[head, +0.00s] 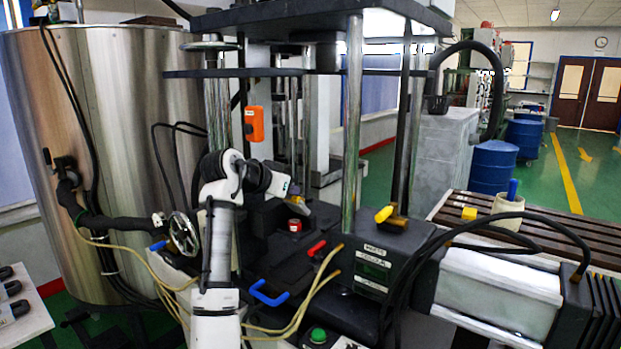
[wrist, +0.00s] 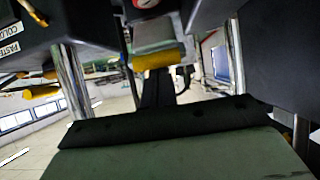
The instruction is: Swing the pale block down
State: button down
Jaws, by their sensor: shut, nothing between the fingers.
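What looks like the pale block (head: 320,217) is a small grey-beige piece in the middle of the dark machine in the head view. In the wrist view, a pale grey block (wrist: 155,52) with a yellow edge hangs into the upper middle, apparently the same piece. My gripper (head: 284,187) is at the end of the white arm, just left of and above the block in the head view. It is shut and empty. Its fingertips are small and partly hidden, and I cannot tell whether they touch the block.
A red button (head: 295,225) sits close by the block. Metal columns (head: 352,125) stand around the arm. A dark labelled box (head: 378,262) with a yellow-handled lever stands at right. Blue (head: 269,294) and red (head: 316,248) handles and loose hoses lie in front. A steel tank (head: 120,150) fills the left.

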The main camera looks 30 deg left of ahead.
aim_at(292, 204)
jog(key=s+f+b, duration=0.1)
jog(key=b, duration=0.1)
jog(key=s+f+t+b, duration=0.1)
jog(key=f+b, duration=0.1)
jog(key=shift+a, duration=0.1)
jog(key=f+t+b, duration=0.1)
jog(key=b, duration=0.1)
jog(key=s+t+b, duration=0.1)
jog(key=t+b, duration=0.1)
jog(key=f+t+b, duration=0.1)
jog(key=b, duration=0.1)
jog(key=shift+s+a+f+h, duration=0.15)
jog(key=shift+s+f+h, duration=0.1)
jog(key=shift+f+h, duration=0.05)
jog(key=t+b, duration=0.1)
jog(key=f+t+b, duration=0.1)
jog(key=b, duration=0.1)
jog(key=shift+s+b, duration=0.2)
jog(key=shift+b, duration=0.1)
jog(key=shift+t, duration=0.3)
jog(key=shift+r, duration=0.1)
